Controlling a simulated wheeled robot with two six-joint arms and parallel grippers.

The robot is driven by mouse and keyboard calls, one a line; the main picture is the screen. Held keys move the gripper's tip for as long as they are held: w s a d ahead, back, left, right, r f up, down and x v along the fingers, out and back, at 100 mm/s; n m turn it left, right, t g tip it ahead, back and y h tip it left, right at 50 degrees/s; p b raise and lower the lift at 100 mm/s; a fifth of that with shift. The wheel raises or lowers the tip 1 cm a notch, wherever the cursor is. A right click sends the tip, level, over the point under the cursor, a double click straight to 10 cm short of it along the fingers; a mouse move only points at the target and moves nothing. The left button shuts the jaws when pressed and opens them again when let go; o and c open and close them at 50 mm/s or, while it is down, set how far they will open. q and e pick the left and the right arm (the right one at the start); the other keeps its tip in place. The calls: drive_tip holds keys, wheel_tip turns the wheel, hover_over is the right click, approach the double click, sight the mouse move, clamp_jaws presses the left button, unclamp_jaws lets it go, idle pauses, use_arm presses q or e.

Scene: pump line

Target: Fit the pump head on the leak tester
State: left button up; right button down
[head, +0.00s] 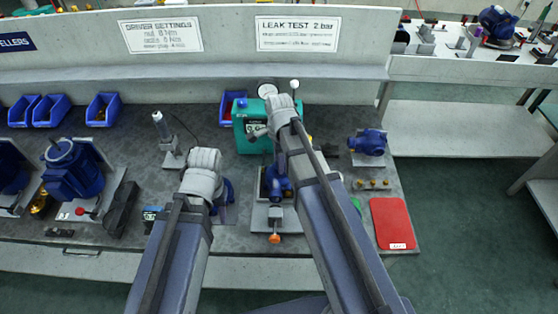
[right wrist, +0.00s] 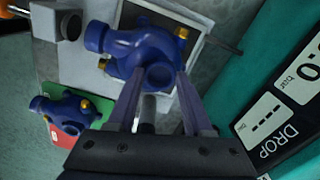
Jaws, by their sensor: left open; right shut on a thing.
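The teal leak tester (head: 240,133) stands at the middle back of the bench. Its pale fixture plate (head: 259,222) with an orange knob (head: 275,238) is in front. My right gripper (right wrist: 158,100) is shut on a blue pump head (right wrist: 135,50) with brass fittings. That pump head also shows in the head view (head: 277,184), over the fixture; I cannot tell whether it touches. My right arm hides the fingers in the head view.
Another pump head (right wrist: 66,112) lies by green and red surfaces in the wrist view. A blue pump (head: 370,142) stands at the right, behind brass fittings and a red mat (head: 393,222). Blue bins (head: 103,109) and a motor pump (head: 70,175) stand left.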

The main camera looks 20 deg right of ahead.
unclamp_jaws()
idle(0.4)
idle(0.4)
wheel_tip(320, 180, up, 9)
drive_tip(key=p, duration=0.9)
idle(0.3)
